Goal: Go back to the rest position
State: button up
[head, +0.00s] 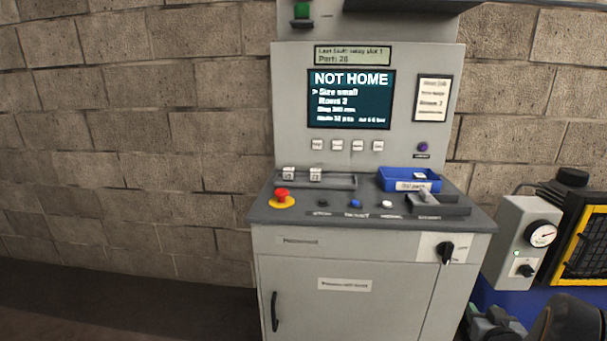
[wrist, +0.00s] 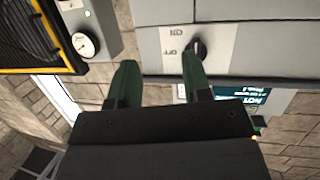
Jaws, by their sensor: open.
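My gripper (wrist: 157,68) is open and empty in the wrist view, with its two green fingers apart. The right finger lies close in the picture to a black rotary switch (wrist: 198,48) on a pale plate marked ON and OFF; I cannot tell whether they touch. The wrist view is upside down. In the head view the same switch (head: 446,250) is on the cabinet front at the right. Dark parts of my arm show at the lower right corner of the head view. The control screen (head: 350,99) reads NOT HOME.
The grey control cabinet (head: 345,270) stands against a block wall (head: 130,130). Its desk carries a red stop button (head: 282,196), a blue tray (head: 391,180) and small buttons. A gauge box (head: 521,230) and a yellow-framed guard (head: 590,245) stand at right. Floor at left is clear.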

jog(key=s+d+f+m+g+h+p, duration=0.1)
jog(key=s+f+m+g, duration=0.1)
jog(key=s+g, duration=0.25)
jog(key=s+a+r+g+y+p, duration=0.2)
jog(key=s+a+r+g+p, duration=0.1)
jog(key=a+r+g+p, duration=0.4)
jog(key=s+a+r+n+y+p, duration=0.1)
jog(key=a+r+n+y+p, duration=0.1)
jog(key=a+r+p, duration=0.3)
jog(key=s+a+r+n+t+y+p, duration=0.1)
jog(key=a+r+n+p, duration=0.2)
jog(key=a+r, duration=0.8)
jog(key=a+p, duration=0.1)
jog(key=a, duration=0.5)
jog(key=shift+s+r+y+p, duration=0.25)
jog(key=shift+r+y+p, duration=0.1)
jog(key=shift+y+p, duration=0.05)
